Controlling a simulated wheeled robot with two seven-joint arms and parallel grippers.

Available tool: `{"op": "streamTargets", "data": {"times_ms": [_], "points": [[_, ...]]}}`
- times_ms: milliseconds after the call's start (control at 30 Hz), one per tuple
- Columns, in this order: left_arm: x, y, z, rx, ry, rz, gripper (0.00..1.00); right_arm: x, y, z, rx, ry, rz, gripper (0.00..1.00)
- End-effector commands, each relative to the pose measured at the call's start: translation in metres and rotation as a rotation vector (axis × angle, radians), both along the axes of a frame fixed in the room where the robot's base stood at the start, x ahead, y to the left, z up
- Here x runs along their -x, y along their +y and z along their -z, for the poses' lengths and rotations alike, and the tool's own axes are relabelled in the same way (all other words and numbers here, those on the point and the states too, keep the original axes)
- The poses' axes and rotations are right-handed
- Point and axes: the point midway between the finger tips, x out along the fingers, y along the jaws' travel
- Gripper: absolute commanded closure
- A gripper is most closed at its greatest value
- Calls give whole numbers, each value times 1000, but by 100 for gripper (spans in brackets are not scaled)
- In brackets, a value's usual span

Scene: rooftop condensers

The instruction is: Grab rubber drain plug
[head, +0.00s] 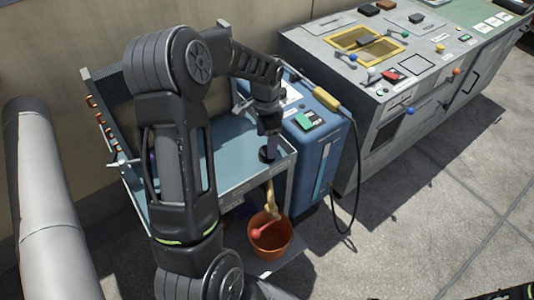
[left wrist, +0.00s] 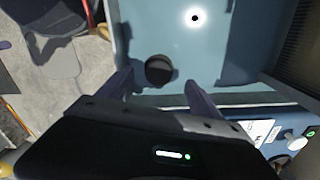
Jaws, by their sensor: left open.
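The rubber drain plug (left wrist: 158,70) is a dark round disc on the blue-grey tray surface, seen in the left wrist view. In the head view a dark round piece (head: 267,154), likely the plug, shows right below my left gripper (head: 269,144), near the front right corner of the tray. My left gripper (left wrist: 156,82) is open and points down, one finger on each side of the plug in the wrist view. I cannot tell whether the fingers touch it.
The blue tray top (head: 235,165) has a raised rim. A blue unit (head: 318,155) with a yellow-handled tool stands close on its right, and a grey bench (head: 400,80) beyond. An orange bucket (head: 271,243) sits below.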

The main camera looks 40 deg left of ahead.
Motion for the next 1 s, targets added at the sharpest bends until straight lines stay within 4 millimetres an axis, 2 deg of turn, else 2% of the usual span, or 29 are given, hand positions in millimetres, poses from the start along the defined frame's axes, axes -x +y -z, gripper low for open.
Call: {"op": "streamTargets", "data": {"times_ms": [233, 367, 1000], "points": [[0, -3, 35, 1, 5, 2, 25, 0, 0, -2, 0, 0, 0, 100], [0, -3, 47, 2, 3, 0, 25, 0, 0, -2, 0, 0, 0, 100], [-1, -2, 49, 0, 1, 0, 26, 0, 0, -1, 0, 0, 0, 100]]}}
